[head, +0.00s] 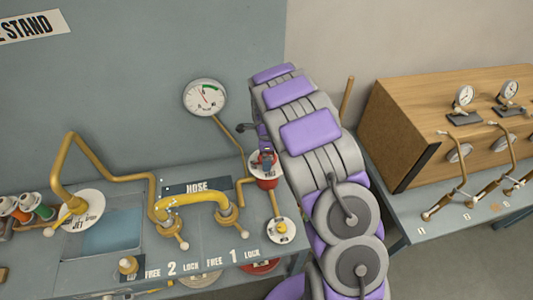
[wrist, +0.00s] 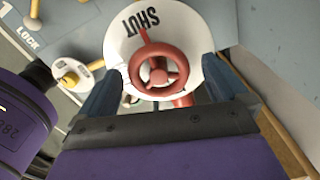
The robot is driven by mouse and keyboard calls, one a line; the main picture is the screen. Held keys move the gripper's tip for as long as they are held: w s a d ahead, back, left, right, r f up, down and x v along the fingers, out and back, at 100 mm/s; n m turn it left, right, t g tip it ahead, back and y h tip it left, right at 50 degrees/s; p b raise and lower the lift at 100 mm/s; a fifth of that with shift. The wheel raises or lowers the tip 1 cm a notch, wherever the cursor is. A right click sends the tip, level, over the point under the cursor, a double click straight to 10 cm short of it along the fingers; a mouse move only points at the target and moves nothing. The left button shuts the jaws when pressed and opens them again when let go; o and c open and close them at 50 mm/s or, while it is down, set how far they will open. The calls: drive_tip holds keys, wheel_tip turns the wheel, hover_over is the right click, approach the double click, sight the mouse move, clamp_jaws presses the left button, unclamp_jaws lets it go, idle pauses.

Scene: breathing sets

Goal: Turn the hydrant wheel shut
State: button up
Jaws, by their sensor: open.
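The hydrant wheel (wrist: 158,70) is a red ring with spokes and a hub, in front of a white disc (wrist: 197,45) marked SHUT. A red pointer runs from the wheel toward that word. My gripper (wrist: 162,72) is open, with one dark finger to the left of the wheel and one to the right. I cannot tell whether either finger touches the rim. In the head view the red hydrant body (head: 267,183) and its white disc (head: 253,164) show beside my arm, and my gripper (head: 267,152) partly covers the wheel.
A yellow hose (head: 190,199) and pipes run along the bench left of the hydrant. A round gauge (head: 205,97) is on the wall above. A small white dial with a yellow knob (head: 282,229) sits close in front. A wooden box (head: 440,110) with gauges stands right.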

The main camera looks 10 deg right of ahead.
wheel_tip(320, 180, up, 17)
drive_tip(key=shift+r, duration=0.15)
idle(0.5)
idle(0.4)
